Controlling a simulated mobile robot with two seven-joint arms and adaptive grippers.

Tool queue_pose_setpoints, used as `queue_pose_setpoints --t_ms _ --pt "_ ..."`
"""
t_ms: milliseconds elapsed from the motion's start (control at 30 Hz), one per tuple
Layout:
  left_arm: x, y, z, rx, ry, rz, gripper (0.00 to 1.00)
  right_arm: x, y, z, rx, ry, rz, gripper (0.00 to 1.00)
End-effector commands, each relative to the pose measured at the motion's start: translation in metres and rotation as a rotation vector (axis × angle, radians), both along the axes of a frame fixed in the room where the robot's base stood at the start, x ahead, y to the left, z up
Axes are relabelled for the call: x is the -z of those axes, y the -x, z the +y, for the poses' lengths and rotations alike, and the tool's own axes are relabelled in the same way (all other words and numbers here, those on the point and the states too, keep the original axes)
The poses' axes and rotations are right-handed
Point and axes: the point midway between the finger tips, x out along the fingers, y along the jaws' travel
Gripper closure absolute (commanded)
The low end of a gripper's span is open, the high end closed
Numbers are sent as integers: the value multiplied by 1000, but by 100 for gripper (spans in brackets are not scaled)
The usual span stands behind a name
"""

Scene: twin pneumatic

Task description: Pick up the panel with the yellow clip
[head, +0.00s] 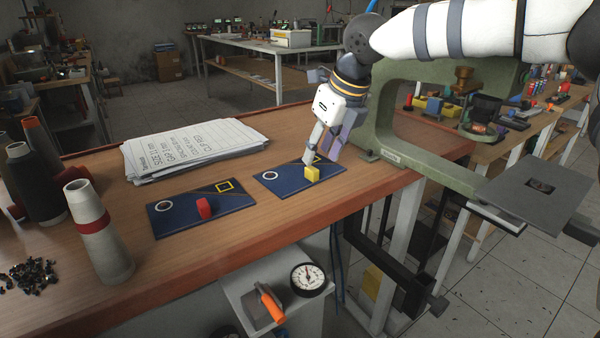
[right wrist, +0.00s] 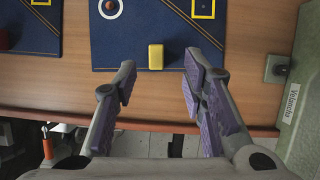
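The dark blue panel (head: 284,183) with the yellow clip (head: 312,174) lies flat on the wooden bench. The clip sits on the panel's front edge. A second blue panel (head: 178,221) with a red clip (head: 204,208) lies to its left. My right gripper (head: 317,157) points down over the clip panel, near the clip. In the right wrist view the gripper (right wrist: 160,78) is open and empty. The yellow clip (right wrist: 156,56) shows just beyond and between its fingertips, on the edge of the blue panel (right wrist: 125,45). My left gripper is not in view.
A green press frame (head: 385,135) stands right of the panels. A paper stack (head: 195,148) lies behind them. Thread cones (head: 100,235) stand at the left. A pressure gauge (head: 308,279) and orange-handled lever (head: 270,303) sit below the bench's front edge (head: 250,243).

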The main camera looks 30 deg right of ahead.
Motion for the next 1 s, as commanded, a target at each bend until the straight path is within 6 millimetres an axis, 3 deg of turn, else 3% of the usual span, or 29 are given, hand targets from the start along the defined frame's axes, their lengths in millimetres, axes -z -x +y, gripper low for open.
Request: queue_pose_setpoints --t_ms 200,467,500,667,1000 --pt "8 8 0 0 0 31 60 37 -20 7 -1 2 6 62" --pt "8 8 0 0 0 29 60 41 -23 8 -1 1 -2 62" --pt "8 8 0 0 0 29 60 41 -23 8 -1 1 -3 64" --pt "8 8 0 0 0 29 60 41 -23 8 -1 1 -2 100" --pt "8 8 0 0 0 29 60 39 -23 8 -1 1 -2 100"
